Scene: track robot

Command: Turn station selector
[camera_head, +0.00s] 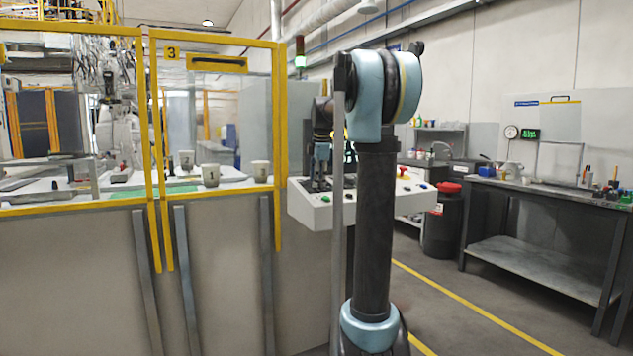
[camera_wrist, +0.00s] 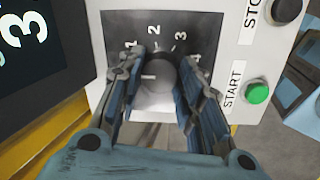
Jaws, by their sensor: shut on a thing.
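A pale mark on the knob points up, roughly toward 2. My gripper (camera_wrist: 158,75) is shut on the knob, one finger on each side, hiding its sides. In the head view my gripper (camera_head: 320,178) is over the light-grey control console (camera_head: 308,214), and the knob cannot be made out there.
Beside the selector are a green START button (camera_wrist: 257,92) and a dark STOP-side button (camera_wrist: 287,10). A dark display (camera_wrist: 40,50) shows a 3 at left. A yellow-framed cell (camera_head: 282,120) with cups stands left of the console; a workbench (camera_head: 540,195) is right.

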